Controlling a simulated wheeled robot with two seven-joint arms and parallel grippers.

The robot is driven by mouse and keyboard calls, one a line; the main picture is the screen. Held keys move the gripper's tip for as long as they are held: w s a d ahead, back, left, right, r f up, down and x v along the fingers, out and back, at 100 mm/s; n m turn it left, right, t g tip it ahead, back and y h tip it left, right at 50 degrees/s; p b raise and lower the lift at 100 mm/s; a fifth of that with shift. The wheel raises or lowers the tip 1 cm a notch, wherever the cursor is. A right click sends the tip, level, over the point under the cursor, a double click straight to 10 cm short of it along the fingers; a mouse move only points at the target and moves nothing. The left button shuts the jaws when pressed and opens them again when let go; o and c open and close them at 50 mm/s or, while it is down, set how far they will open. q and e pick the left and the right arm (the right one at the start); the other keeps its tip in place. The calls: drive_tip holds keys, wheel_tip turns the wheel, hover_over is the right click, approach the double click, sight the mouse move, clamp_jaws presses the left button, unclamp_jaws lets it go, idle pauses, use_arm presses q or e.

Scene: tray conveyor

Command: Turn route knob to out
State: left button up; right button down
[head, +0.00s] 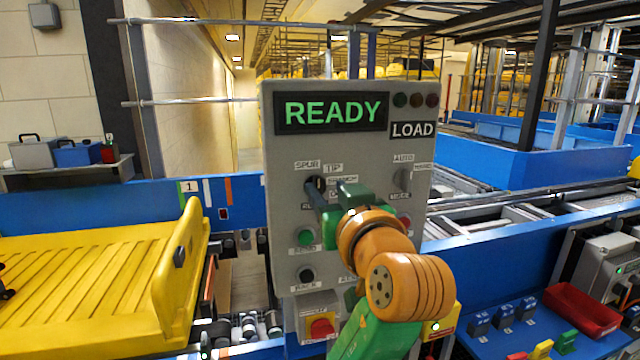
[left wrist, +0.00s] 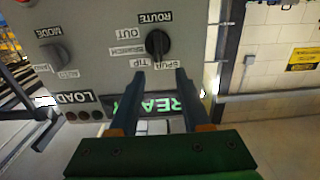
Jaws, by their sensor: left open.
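The black route knob (left wrist: 158,43) is on the grey control panel (head: 283,130). It shows clearly in the left wrist view, which is upside down. Labels SPUR, TIP, BRANCH and OUT surround it. Its grip is nearly upright in that view, its end towards the SPUR and TIP side; which label it marks I cannot tell. In the head view the route knob (head: 317,183) is partly hidden by my left gripper (head: 332,189). My left gripper is open and empty; in the wrist view (left wrist: 160,74) its fingertips straddle the knob's line, apparently short of it. My right gripper is out of view.
The panel carries a READY display (head: 332,112), a LOAD sign (head: 412,130), a mode knob (head: 403,178), a green button (head: 306,237) and a red stop button (head: 321,327). A yellow tray (head: 90,290) lies left; a blue bench with a red bin (head: 583,310) stands right.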

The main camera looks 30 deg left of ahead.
sight(319, 180)
use_arm(q)
drive_tip(key=p+x, duration=0.2)
drive_tip(key=x, duration=0.3)
drive_tip(key=shift+w+a, duration=0.2)
drive_tip(key=shift+w, duration=0.1)
drive_tip(key=shift+w+a+f, duration=0.2)
drive_tip(key=shift+w+a, duration=0.05)
drive_tip(key=shift+s+d, duration=0.15)
drive_tip(key=shift+c, duration=0.7)
clamp_jaws()
